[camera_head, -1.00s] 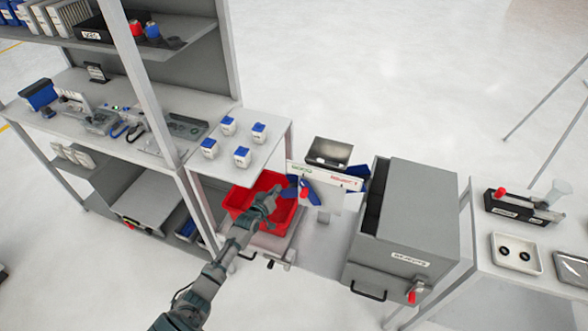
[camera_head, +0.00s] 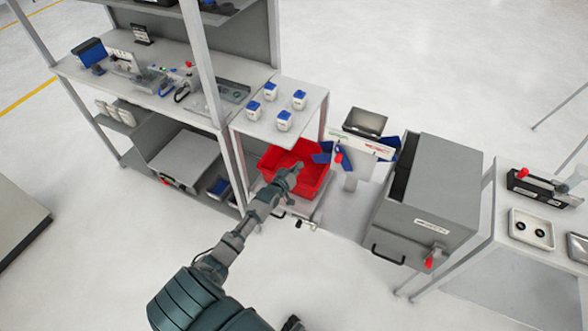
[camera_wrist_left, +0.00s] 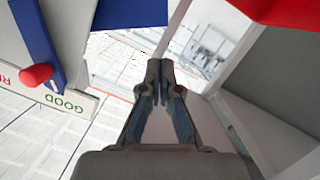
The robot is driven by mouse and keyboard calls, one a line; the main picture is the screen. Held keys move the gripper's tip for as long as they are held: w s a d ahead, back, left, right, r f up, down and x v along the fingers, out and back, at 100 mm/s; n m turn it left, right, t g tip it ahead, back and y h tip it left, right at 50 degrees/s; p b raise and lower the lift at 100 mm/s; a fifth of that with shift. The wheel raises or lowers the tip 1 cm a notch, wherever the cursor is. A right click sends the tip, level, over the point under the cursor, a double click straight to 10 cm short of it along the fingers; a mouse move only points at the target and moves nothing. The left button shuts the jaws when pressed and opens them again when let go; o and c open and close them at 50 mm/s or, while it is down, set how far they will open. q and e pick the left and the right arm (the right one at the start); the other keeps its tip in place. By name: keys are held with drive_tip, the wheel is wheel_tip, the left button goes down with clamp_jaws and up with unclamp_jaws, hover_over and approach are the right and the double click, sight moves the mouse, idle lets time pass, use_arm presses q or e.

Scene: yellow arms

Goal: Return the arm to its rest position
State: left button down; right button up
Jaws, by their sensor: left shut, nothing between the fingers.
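My left arm (camera_head: 225,258) reaches up from the bottom of the head view. Its gripper (camera_head: 296,169) is over the near part of the red bin (camera_head: 316,184), in front of the small white table. In the left wrist view the two fingers of the left gripper (camera_wrist_left: 161,92) meet at the tips, with nothing between them. A corner of the red bin also shows in the left wrist view (camera_wrist_left: 280,10).
A sorting stand (camera_head: 362,150) with blue flaps and a red knob stands right of the bin. A grey cabinet (camera_head: 425,200) is further right. Several blue-lidded white containers stand on the white table (camera_head: 262,130). A shelf workbench (camera_head: 190,112) is at left. Floor in front is open.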

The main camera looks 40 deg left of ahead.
use_arm(q)
drive_tip(key=shift+d, duration=0.1)
idle(0.4)
drive_tip(key=s+d+f+m+g+h, duration=0.1)
drive_tip(key=s+d+f+m+g, duration=0.1)
drive_tip(key=s+d+f, duration=0.35)
drive_tip(key=s+d+f+m+g, duration=0.1)
drive_tip(key=s+d+f+g, duration=0.2)
drive_tip(key=s+f, duration=0.5)
drive_tip(key=s+d+f+m+g+h, duration=0.15)
drive_tip(key=s+d+f, duration=0.25)
drive_tip(key=f, duration=0.5)
drive_tip(key=s+d+f+m+g, duration=0.1)
drive_tip(key=s+d+f+g, duration=0.1)
drive_tip(key=s, duration=0.6)
drive_tip(key=s+d+f+m+g, duration=0.2)
drive_tip(key=s+d+f, duration=0.3)
drive_tip(key=s, duration=0.4)
drive_tip(key=s+d+f+m+g, duration=0.1)
drive_tip(key=s+d+f+g, duration=0.2)
drive_tip(key=s, duration=0.6)
drive_tip(key=shift+d+f, duration=0.7)
drive_tip(key=shift+d, duration=0.25)
